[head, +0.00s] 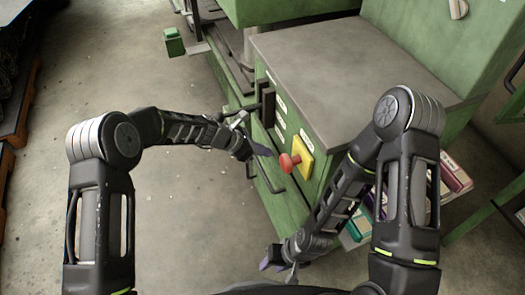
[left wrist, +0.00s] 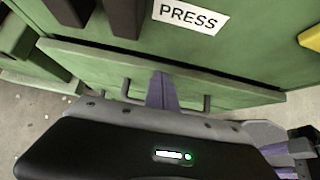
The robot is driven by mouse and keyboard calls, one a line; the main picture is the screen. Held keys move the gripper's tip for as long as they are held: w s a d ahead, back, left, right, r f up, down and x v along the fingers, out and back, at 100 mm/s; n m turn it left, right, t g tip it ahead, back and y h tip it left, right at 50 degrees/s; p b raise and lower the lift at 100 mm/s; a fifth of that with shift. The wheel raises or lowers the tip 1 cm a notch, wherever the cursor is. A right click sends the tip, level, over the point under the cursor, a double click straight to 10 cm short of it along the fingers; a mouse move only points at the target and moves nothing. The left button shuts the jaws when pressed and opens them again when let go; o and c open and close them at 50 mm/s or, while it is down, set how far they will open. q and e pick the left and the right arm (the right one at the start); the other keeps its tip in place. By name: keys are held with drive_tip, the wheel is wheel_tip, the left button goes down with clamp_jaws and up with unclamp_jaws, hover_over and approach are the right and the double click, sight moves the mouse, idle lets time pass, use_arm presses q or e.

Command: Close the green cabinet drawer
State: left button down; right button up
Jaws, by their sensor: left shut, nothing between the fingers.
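The green cabinet (head: 335,95) has a grey top and a low green drawer (head: 283,207) with a dark bar handle (head: 270,178). In the left wrist view the drawer front (left wrist: 85,67) shows below the PRESS label, with a thin dark gap along its upper edge at the right; how far it stands out is hard to tell. My left gripper (head: 264,150) is shut and empty, its purple fingertips (left wrist: 162,88) over the drawer front between the two ends of the handle (left wrist: 207,103). Contact cannot be told. My right gripper (head: 272,262) hangs low in front of the cabinet, its jaws unclear.
A red knob (head: 288,161) on a yellow plate (head: 303,158) sticks out of the cabinet front, close right of my left gripper. Binders (head: 455,176) stand at the cabinet's right side. Dark bars (head: 267,100) jut out at the left. The concrete floor at left is clear.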

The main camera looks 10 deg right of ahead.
use_arm(q)
drive_tip(key=shift+d+r, duration=0.15)
drive_tip(key=shift+d, duration=0.15)
drive_tip(key=s+a, duration=0.3)
drive_tip(key=a, duration=1)
drive_tip(key=shift+r, duration=0.25)
drive_tip(key=shift+s, duration=0.1)
